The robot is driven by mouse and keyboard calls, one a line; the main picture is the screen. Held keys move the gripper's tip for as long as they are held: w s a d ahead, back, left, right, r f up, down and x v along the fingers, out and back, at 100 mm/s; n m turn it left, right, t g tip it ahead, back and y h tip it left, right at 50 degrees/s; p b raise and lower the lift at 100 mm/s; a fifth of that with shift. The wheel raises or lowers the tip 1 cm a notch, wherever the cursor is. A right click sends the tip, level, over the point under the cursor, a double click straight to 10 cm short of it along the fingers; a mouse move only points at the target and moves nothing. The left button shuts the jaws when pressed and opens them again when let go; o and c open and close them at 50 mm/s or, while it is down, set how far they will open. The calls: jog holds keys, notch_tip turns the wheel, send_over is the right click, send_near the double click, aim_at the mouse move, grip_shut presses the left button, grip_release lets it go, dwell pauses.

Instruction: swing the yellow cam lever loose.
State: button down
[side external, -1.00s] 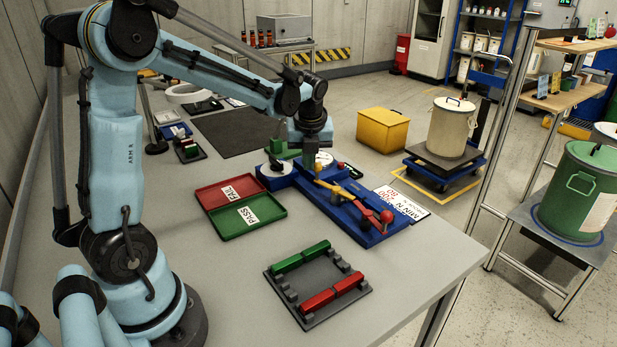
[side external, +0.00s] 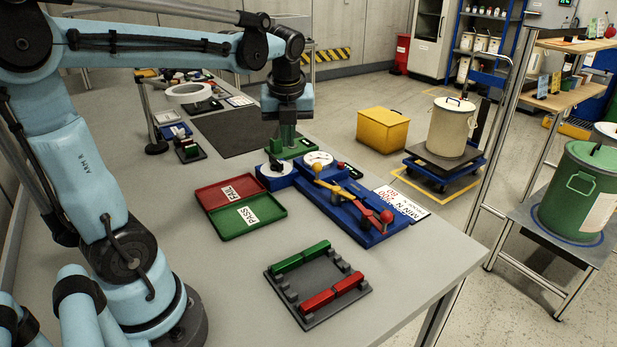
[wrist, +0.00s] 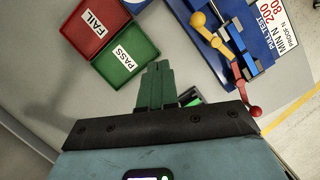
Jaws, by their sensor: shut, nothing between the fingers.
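The yellow cam lever (side external: 335,188) lies along the blue pull-test fixture (side external: 310,192), its yellow ball end near the dial gauge. In the wrist view the lever (wrist: 211,36) shows at the top right, beyond my fingertips. A red lever with a ball knob (side external: 387,216) is at the fixture's near right end; it also shows in the wrist view (wrist: 254,111). My gripper (side external: 289,143) points down behind the fixture, to the left of the yellow lever and apart from it. In the wrist view its green fingers (wrist: 157,68) are together and empty.
The red FAIL tray (side external: 228,189) and green PASS tray (side external: 248,214) lie left of the fixture. A dark rack (side external: 340,299) with red and green bars sits in front. A dial gauge (side external: 319,158) stands at the fixture's back end. The front left tabletop is clear.

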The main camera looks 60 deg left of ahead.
jog(key=shift+s+r, duration=0.25)
jog(key=shift+r, duration=0.7)
jog(key=shift+d, duration=0.15)
jog(key=s+d+f+n+t+h, duration=0.1)
jog(key=s+d+f+n+t, duration=0.1)
jog(key=d+n, duration=0.5)
jog(key=s+d+f+n+t+h, duration=0.2)
jog(key=d+n, duration=0.5)
jog(key=n, duration=0.9)
notch_tip(320, 180, down, 3)
jog(key=shift+s+r+n+t, duration=0.15)
jog(key=shift+s+n+t, duration=0.25)
jog(key=shift+t, duration=0.4)
